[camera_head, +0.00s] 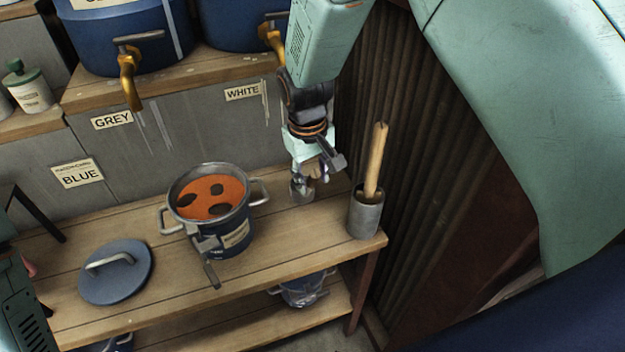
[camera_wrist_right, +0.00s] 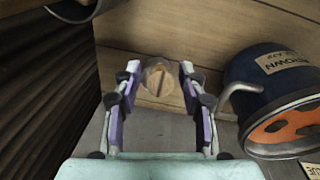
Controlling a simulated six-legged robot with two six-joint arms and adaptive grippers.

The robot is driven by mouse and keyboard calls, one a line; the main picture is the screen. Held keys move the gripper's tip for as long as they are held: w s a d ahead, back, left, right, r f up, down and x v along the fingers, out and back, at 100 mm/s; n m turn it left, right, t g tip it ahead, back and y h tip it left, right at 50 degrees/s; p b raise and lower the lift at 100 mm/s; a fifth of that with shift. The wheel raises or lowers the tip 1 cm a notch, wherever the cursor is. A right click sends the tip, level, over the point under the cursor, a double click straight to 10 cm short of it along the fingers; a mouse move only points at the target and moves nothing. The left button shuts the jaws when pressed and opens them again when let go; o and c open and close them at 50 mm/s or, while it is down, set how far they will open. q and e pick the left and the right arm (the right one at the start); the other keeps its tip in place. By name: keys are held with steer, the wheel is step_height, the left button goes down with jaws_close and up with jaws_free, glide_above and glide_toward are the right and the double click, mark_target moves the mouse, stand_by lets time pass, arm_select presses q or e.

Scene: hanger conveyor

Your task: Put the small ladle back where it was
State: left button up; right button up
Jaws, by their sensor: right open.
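My right gripper (camera_head: 313,170) is open above the back right of the wooden bench, over a small grey metal cup-shaped thing (camera_head: 301,190), which may be the small ladle. In the right wrist view, a small round brownish thing with a slot or bar across it (camera_wrist_right: 158,80) shows between the open fingers (camera_wrist_right: 160,72). I cannot tell whether the fingers touch it. A grey cylindrical holder (camera_head: 366,217) with an upright wooden handle (camera_head: 376,160) stands to its right; what the handle ends in is hidden. My left gripper is not in view.
A blue pot of orange liquid (camera_head: 236,232) stands left of my right gripper, with a dark metal tool or clamp (camera_head: 207,252) at its front. Its lid (camera_head: 115,272) lies further left. Blue vats (camera_head: 118,40) with brass taps stand behind. Corrugated metal (camera_head: 362,95) borders the right.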

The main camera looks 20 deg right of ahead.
steer(key=r, duration=0.3)
steer(key=r+p, duration=0.1)
steer(key=r, duration=0.5)
steer(key=shift+s+a+r, duration=0.15)
steer(key=shift+s+a, duration=0.2)
steer(key=shift+r+p, duration=0.3)
